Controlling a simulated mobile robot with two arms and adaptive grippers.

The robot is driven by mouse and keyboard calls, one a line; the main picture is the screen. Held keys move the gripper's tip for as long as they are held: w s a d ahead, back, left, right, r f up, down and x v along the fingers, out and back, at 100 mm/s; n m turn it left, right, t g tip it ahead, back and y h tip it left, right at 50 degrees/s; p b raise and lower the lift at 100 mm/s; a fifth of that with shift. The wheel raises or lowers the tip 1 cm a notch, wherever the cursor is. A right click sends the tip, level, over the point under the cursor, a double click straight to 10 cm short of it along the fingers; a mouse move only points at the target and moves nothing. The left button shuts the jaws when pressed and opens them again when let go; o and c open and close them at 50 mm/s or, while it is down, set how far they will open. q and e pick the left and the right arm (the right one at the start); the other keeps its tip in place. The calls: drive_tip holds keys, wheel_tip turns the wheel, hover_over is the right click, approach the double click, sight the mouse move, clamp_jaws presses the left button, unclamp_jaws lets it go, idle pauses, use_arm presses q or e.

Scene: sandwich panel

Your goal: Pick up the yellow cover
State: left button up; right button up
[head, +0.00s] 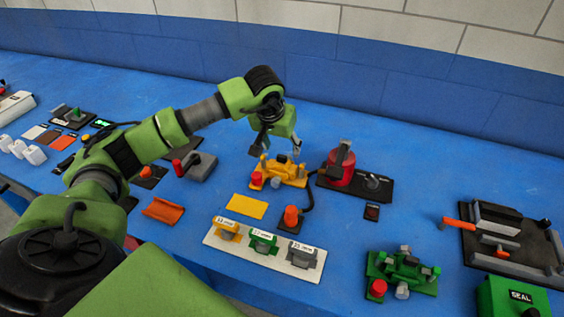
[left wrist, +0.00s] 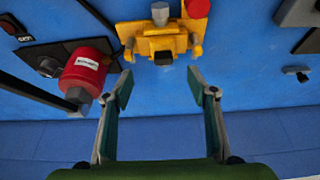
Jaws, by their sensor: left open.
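A flat yellow plate (head: 246,206), which looks like a cover, lies on the blue table in the head view. Behind it stands a yellow fixture (head: 278,171) with a red knob and a grey knob; it also shows at the top of the left wrist view (left wrist: 160,42). I cannot tell for sure which yellow piece is the cover. My left gripper (head: 276,147) is above the back of the yellow fixture. In the left wrist view its fingers (left wrist: 160,84) are spread and empty, with the fixture beyond the tips. My right gripper is not in view.
A red cylinder (head: 341,168) on a black base stands close right of the left gripper. A white panel (head: 225,244) with yellow, green and grey pieces lies in front. A green fixture (head: 402,268) is front right, and an orange tray (head: 163,210) lies left.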

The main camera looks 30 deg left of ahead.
sight(282, 156)
use_arm(q)
drive_tip(key=shift+w+f, duration=0.25)
drive_tip(key=shift+f, duration=0.3)
drive_tip(key=shift+w+a+f, duration=0.1)
drive_tip(key=shift+w+f, duration=0.05)
drive_tip(key=shift+f, duration=0.05)
drive_tip(key=x, duration=0.1)
drive_tip(key=p+x, duration=0.2)
drive_tip(key=x, duration=0.1)
drive_tip(key=shift+s+a+f, duration=0.15)
drive_tip(key=shift+s+a, duration=0.1)
drive_tip(key=shift+s, duration=0.05)
drive_tip(key=shift+w+a+f, duration=0.1)
drive_tip(key=shift+w+f, duration=0.15)
drive_tip(key=shift+f, duration=0.2)
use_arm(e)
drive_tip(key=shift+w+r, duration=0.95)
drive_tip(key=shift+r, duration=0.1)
use_arm(q)
drive_tip(key=c, duration=1.3)
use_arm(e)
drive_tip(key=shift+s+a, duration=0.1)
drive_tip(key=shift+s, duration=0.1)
